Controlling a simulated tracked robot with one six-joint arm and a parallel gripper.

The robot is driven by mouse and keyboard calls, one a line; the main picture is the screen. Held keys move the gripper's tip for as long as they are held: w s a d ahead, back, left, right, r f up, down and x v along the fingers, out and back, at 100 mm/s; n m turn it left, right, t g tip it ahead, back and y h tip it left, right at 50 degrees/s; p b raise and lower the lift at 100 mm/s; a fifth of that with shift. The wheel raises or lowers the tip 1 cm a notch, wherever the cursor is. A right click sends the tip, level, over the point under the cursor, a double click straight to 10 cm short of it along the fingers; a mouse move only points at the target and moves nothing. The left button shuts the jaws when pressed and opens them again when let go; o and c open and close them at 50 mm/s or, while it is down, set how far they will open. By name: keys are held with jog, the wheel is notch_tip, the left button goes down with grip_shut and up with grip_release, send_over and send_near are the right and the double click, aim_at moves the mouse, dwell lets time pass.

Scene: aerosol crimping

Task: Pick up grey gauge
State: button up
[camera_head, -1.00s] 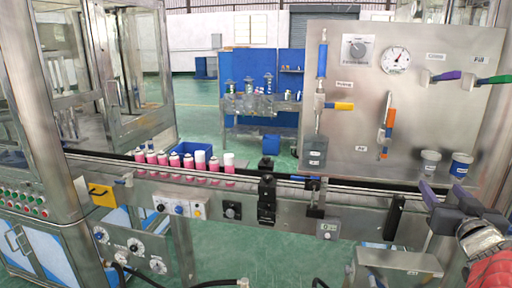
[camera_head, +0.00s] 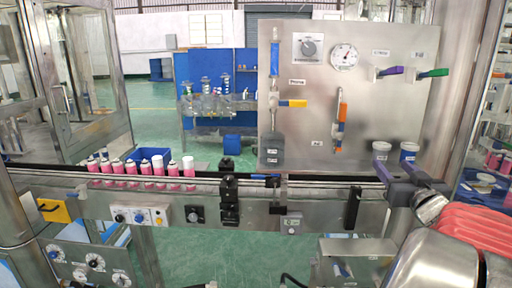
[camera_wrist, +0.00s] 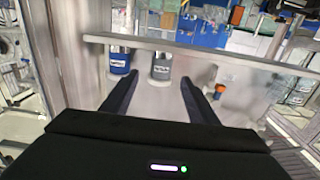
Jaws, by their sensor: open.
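A grey cup-shaped gauge (camera_head: 381,152) with a white label sits at the lower right of the metal panel. In the wrist view the grey gauge (camera_wrist: 162,66) is ahead of the fingers, between their lines and near the middle. A similar blue gauge (camera_head: 408,153) is beside it; it also shows in the wrist view (camera_wrist: 119,61), left of the grey one. My gripper (camera_head: 399,172) is open and empty, just below and in front of both gauges in the head view. Its two dark fingers (camera_wrist: 155,92) are spread and apart from the grey gauge.
The conveyor (camera_head: 320,186) runs below the panel and carries several pink cans (camera_head: 145,170) at left. Valves with coloured handles (camera_head: 292,103) stick out of the panel.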

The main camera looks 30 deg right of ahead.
aim_at(383, 156)
jog(key=shift+x, duration=2)
jog(key=shift+x, duration=2.6)
jog(key=shift+w+a+r, duration=0.1)
jog(key=shift+a, duration=0.05)
jog(key=shift+c, duration=0.5)
jog(key=c, duration=1.2)
jog(key=shift+o, duration=0.2)
